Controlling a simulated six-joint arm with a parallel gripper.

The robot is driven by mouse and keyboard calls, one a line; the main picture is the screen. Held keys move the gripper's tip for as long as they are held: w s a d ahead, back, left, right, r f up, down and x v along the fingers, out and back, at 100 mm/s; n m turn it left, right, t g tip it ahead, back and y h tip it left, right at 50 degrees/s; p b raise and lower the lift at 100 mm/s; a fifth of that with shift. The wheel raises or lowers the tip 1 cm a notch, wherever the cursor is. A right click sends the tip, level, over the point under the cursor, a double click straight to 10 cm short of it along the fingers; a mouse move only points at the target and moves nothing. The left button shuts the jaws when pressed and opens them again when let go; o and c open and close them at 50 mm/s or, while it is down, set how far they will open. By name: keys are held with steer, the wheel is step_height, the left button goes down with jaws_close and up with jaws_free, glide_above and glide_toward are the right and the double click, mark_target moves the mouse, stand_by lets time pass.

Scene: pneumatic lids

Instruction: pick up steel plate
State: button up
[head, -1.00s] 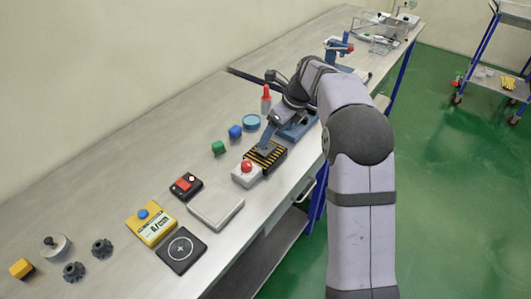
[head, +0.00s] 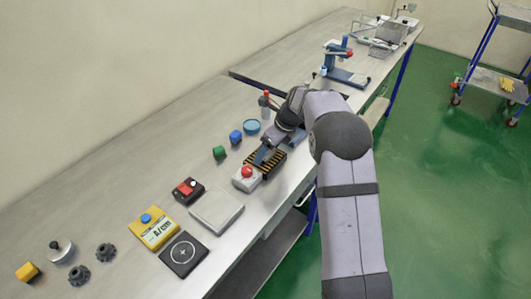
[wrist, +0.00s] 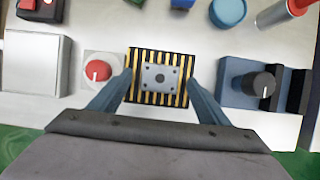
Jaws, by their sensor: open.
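The steel plate (wrist: 160,78) is a small grey square with a dark centre hole and corner holes. It lies on a black-and-yellow striped block (wrist: 160,101) in the wrist view. In the head view the striped block (head: 276,172) is partly covered by my gripper, and I cannot make out the plate there. My gripper (wrist: 160,84) is open, with one blue finger to the left and one to the right of the striped block. The fingers appear apart from the plate. How high the fingertips are above it is hard to tell.
A white box with a red knob (wrist: 97,71) stands close left of the striped block. A blue device with a black knob (wrist: 240,88) stands to the right. The bench's front edge is near.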

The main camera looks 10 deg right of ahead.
steer(key=shift+a+f, duration=0.1)
steer(key=shift+f, duration=0.15)
steer(key=shift+w, duration=0.1)
steer(key=shift+c, duration=0.6)
steer(key=shift+r, duration=0.1)
steer(key=c, duration=1.3)
steer(key=shift+r, duration=0.1)
